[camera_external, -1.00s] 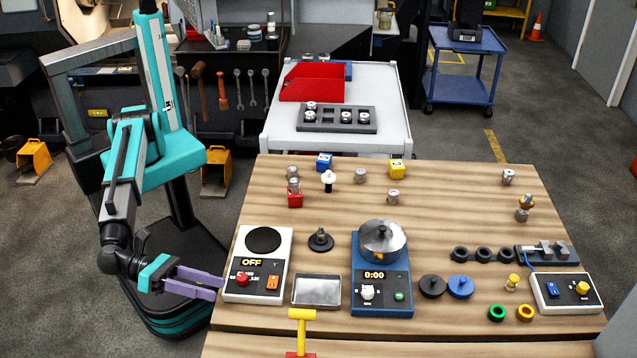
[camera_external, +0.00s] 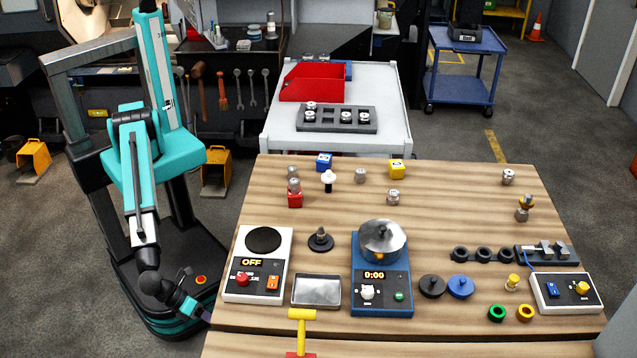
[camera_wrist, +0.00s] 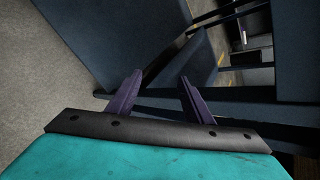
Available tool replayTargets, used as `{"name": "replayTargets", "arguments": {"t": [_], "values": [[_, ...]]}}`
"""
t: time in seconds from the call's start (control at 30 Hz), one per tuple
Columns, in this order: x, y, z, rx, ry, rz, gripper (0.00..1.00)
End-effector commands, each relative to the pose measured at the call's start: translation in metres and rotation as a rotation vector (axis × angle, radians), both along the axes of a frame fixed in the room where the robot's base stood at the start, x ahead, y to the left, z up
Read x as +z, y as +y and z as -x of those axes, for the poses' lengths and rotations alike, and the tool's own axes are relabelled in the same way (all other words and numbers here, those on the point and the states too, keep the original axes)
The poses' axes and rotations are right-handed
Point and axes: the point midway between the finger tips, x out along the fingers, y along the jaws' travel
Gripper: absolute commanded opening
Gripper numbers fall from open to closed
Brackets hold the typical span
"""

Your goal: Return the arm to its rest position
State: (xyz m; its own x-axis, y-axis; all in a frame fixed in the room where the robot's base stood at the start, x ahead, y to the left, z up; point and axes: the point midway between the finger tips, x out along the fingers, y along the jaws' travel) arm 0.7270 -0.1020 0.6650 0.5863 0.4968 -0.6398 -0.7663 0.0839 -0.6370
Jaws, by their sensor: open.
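My arm hangs bent at the left of the external view, left of the wooden table. My gripper (camera_external: 205,316) is low beside the table's front left corner, pointing down and to the right, and its tips are hard to see there. In the wrist view my gripper (camera_wrist: 155,92) shows two purple fingers spread apart with nothing between them. Dark blue-grey panels lie beyond the fingers.
The wooden table (camera_external: 440,205) is close to the right of my gripper. A white hot plate (camera_external: 238,290), a metal tray (camera_external: 317,291) and a yellow-handled tool (camera_external: 302,327) are near its left front edge. The floor (camera_external: 60,290) at the left is clear.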

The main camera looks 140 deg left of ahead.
Motion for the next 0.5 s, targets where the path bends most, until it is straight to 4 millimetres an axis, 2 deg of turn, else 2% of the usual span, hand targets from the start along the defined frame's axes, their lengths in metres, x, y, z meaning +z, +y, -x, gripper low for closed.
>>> {"name": "replayTargets", "arguments": {"t": [0.03,0.2,0.37,0.5], "values": [[-0.014,0.015,0.014,0.049,0.025,0.03,0.46],[-0.066,0.054,0.065,0.238,0.102,0.146,0.46],[-0.11,0.084,0.121,0.437,0.176,0.252,0.46],[-0.142,0.104,0.175,0.62,0.236,0.333,0.46]]}}
